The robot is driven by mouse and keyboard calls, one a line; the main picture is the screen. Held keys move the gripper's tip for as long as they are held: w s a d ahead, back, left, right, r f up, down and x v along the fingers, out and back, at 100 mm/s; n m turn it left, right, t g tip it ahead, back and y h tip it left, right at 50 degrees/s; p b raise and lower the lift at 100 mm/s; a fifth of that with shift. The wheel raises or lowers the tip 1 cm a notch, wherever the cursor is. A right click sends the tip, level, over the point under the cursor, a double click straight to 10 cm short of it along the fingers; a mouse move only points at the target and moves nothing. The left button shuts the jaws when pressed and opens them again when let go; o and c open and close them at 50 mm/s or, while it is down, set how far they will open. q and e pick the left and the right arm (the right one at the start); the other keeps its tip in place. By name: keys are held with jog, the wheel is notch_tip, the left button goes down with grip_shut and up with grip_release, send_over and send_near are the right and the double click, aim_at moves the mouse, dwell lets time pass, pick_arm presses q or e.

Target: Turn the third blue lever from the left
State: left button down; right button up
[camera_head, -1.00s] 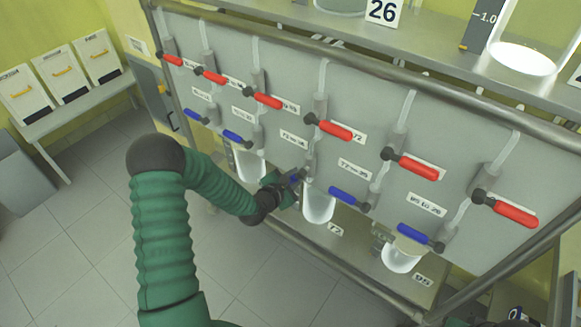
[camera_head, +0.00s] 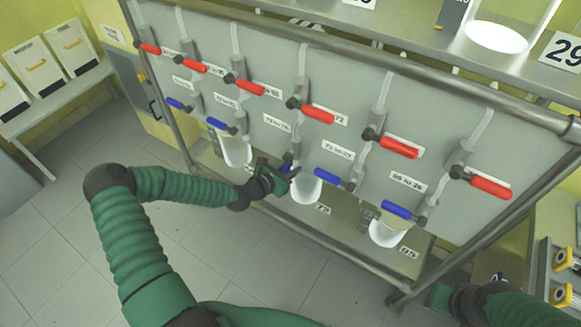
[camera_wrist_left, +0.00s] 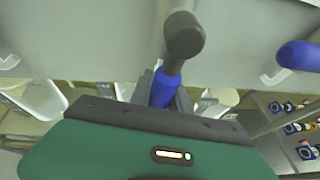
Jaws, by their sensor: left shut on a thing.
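A row of blue levers runs along the lower part of the grey panel. The third blue lever from the left (camera_head: 287,167) is largely hidden by my left gripper (camera_head: 282,174) in the head view. In the left wrist view that blue lever (camera_wrist_left: 163,89) hangs from a black valve end (camera_wrist_left: 185,38), and my left gripper is shut on it. The first blue lever (camera_head: 178,104), second (camera_head: 221,126), fourth (camera_head: 328,177) and fifth (camera_head: 397,210) lie slanted along the panel. My right gripper (camera_head: 440,299) is low at the right, apart from the panel; its jaws are unclear.
Several red levers (camera_head: 317,114) sit above the blue ones. White vessels (camera_head: 305,188) hang under the panel above a metal shelf (camera_head: 345,235). A frame rail (camera_head: 385,68) crosses the panel's top. Tiled floor is free in front.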

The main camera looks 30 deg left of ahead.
pick_arm(q)
jog(key=shift+s+f, duration=0.2)
jog(key=shift+f, duration=0.15)
jog(key=c, duration=1.5)
grip_release()
jog(key=shift+o, duration=1.3)
jog(key=shift+w, duration=0.1)
jog(key=shift+a+r, duration=0.1)
jog(key=shift+r, duration=0.05)
jog(key=p+v, duration=0.1)
jog(key=v, duration=1.5)
jog(key=shift+s+r+p, duration=0.2)
jog(key=shift+s+p, duration=0.1)
jog(key=shift+a, duration=0.1)
